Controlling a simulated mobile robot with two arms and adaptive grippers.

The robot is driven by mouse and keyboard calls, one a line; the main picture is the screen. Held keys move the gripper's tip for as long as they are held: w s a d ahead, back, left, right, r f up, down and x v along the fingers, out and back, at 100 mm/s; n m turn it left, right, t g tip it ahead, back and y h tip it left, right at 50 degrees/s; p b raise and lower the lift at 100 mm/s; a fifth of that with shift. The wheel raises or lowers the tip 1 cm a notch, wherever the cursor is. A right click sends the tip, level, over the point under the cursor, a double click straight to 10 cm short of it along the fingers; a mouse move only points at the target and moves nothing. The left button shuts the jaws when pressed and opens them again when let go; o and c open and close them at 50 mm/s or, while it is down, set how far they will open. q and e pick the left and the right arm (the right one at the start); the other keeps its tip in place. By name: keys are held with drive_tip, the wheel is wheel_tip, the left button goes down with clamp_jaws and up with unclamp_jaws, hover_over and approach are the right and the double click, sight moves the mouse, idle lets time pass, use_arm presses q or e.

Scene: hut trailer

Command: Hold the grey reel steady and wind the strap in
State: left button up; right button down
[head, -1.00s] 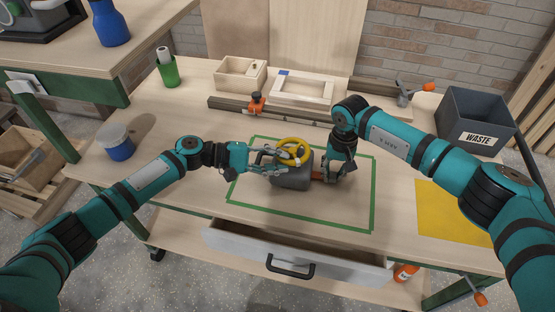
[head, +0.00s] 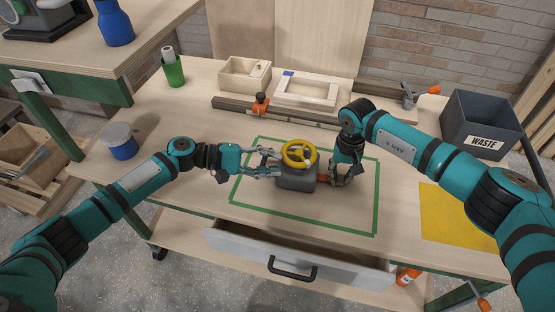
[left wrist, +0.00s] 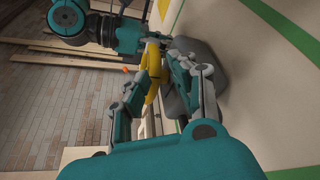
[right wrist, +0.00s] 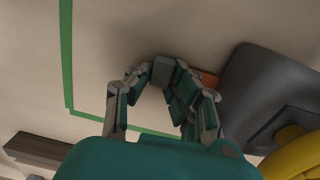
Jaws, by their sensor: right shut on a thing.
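The grey reel (head: 297,179) stands on the bench inside a green taped outline. A yellow ring-shaped wheel (head: 299,146) with a pale knob sits on top of it. A short orange strap (head: 323,180) comes out of its right side. My left gripper (head: 277,164) is open at the reel's left, its fingers apart beside the wheel; the left wrist view shows the yellow wheel (left wrist: 153,88) close by the fingertips. My right gripper (head: 338,180) is shut on the strap's end, where a grey piece (right wrist: 162,71) sits between its fingertips. The fingers partly hide the strap.
Behind are a rail with an orange clamp (head: 261,102), wooden boxes (head: 244,84) and a green cup (head: 174,72). A waste bin (head: 483,125) stands right, a yellow sheet (head: 452,216) front right, a blue-white tub (head: 119,141) left. A drawer (head: 300,255) is open in front.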

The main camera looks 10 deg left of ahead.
use_arm(q)
drive_tip(key=s+a+r, duration=0.2)
drive_tip(key=s+a, duration=0.4)
drive_tip(key=a, duration=0.3)
drive_tip(key=shift+a+r, duration=0.2)
drive_tip(key=shift+r, duration=0.2)
idle(0.5)
idle(0.4)
drive_tip(key=v, duration=1.2)
drive_tip(key=shift+f, duration=0.15)
drive_tip(key=n+t+y, duration=0.2)
drive_tip(key=n+t, duration=0.3)
drive_tip(key=t, duration=0.1)
approach(294, 166)
drive_tip(key=x, duration=1)
drive_tip(key=shift+w+d+f, duration=0.1)
drive_tip(key=shift+w+d, duration=0.1)
drive_tip(key=shift+d, duration=0.1)
drive_tip(key=shift+c, duration=0.4)
